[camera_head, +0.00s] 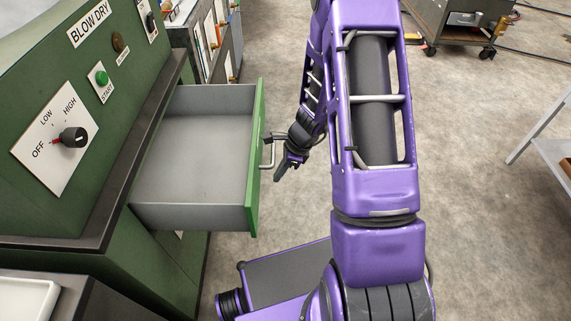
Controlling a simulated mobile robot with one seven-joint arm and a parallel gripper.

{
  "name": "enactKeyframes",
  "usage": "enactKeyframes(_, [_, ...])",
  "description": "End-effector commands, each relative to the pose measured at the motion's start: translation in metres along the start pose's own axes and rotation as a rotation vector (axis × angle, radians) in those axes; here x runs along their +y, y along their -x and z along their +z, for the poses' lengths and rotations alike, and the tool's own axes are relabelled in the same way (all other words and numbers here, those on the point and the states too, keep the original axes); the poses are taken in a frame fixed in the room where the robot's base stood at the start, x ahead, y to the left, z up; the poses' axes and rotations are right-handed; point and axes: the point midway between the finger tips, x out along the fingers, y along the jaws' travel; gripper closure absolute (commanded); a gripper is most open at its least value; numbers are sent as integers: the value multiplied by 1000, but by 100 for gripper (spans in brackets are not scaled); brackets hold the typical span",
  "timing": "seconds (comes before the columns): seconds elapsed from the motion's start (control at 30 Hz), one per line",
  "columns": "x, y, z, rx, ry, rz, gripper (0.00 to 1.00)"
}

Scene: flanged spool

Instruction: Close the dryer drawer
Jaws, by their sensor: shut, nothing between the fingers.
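The dryer drawer (193,151) stands pulled out to the right from the green dryer cabinet (177,262). It has grey inner walls and a green front (256,155), and the part I see inside is empty. A metal bar handle (269,153) sticks out from the drawer's front. My gripper (281,172) is shut and empty, just to the right of the handle and slightly below it in the picture. It is very close to the handle; I cannot tell whether they touch.
The dryer panel, marked BLOW DRY, has a dark knob (74,137) and a green start button (101,77). A white tray (27,302) lies at bottom left. A wheeled grey cart (460,22) stands far right, a shelf (560,150) at right.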

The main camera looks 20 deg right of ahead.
Motion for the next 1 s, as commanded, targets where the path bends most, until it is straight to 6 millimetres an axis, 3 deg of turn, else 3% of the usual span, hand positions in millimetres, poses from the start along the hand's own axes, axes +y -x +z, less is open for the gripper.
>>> enactKeyframes(0.03, [0,-1,11,-1,6,0,100])
enactKeyframes(0.2, [-1,-9,30,0,4,-2,100])
enactKeyframes(0.77, [-1,-12,39,-1,2,-1,100])
enactKeyframes(1.0, [0,-20,62,-1,6,0,100])
